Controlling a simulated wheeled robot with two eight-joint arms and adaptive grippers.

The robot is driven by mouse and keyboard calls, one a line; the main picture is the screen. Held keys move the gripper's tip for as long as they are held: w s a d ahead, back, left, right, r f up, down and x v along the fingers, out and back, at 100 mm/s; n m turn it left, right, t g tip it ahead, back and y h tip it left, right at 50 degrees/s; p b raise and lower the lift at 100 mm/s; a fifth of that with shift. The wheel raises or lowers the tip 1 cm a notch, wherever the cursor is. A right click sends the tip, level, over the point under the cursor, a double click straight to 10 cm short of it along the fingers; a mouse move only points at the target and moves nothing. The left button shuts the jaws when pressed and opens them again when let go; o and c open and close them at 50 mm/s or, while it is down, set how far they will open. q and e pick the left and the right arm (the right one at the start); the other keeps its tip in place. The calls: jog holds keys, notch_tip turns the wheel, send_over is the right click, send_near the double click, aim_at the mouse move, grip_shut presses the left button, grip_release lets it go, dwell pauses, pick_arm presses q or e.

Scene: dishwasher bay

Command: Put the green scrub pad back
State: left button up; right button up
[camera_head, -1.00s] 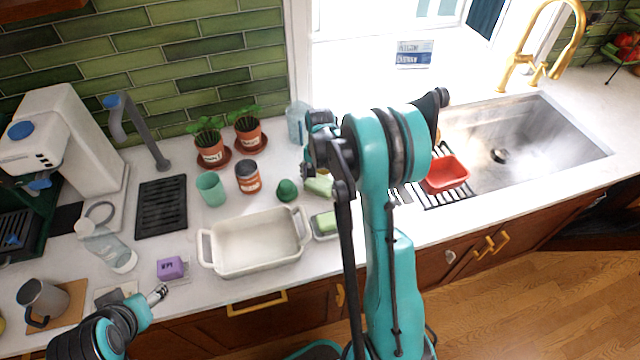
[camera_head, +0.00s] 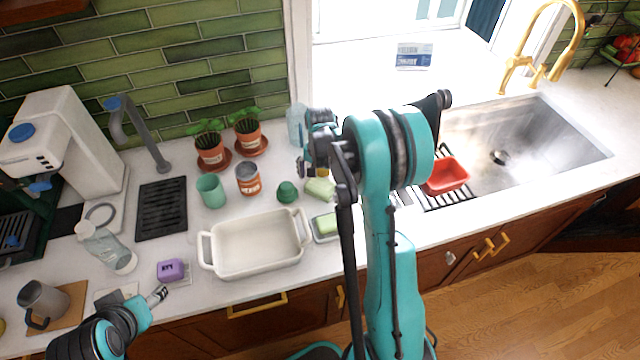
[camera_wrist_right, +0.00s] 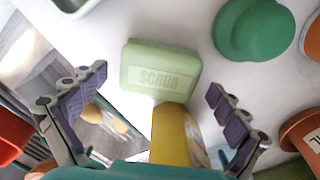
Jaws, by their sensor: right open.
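The green scrub pad (camera_head: 320,189) is a pale green block lying on the white counter, right of the dark green dome-shaped thing (camera_head: 287,191). In the right wrist view the pad (camera_wrist_right: 160,68) shows whole, with SCRUB on its face. My right gripper (camera_head: 309,168) is open and empty near the pad. In the wrist view its two fingers (camera_wrist_right: 158,95) are spread wide, apart from the pad. A second pale green block (camera_head: 326,223) lies in a small tray (camera_head: 318,238) nearer the front edge. My left gripper (camera_head: 158,295) is at the front left; its opening is unclear.
A white baking dish (camera_head: 255,270) stands left of the small tray. A yellow upright thing (camera_wrist_right: 170,138) stands between the fingers in the wrist view. A red tub (camera_head: 446,175) is at the sink's left. Potted plants (camera_head: 211,152), a can (camera_head: 247,180) and a green cup (camera_head: 211,191) stand behind.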

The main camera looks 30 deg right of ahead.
aim_at(320, 184)
notch_tip(320, 184, up, 11)
jog(key=p, duration=0.2)
jog(key=s+a+r+n+t, duration=0.3)
jog(key=s+a+r+n, duration=0.2)
jog(key=s+a+r, duration=0.25)
jog(key=s+a+n+t, duration=0.4)
jog(key=s+a+n, duration=0.2)
jog(key=s, duration=0.5)
jog(key=shift+s+a+f+n, duration=0.25)
jog(key=shift+a+f+n, duration=0.1)
jog(key=shift+a, duration=0.65)
notch_tip(320, 184, down, 10)
jog(key=b, duration=1)
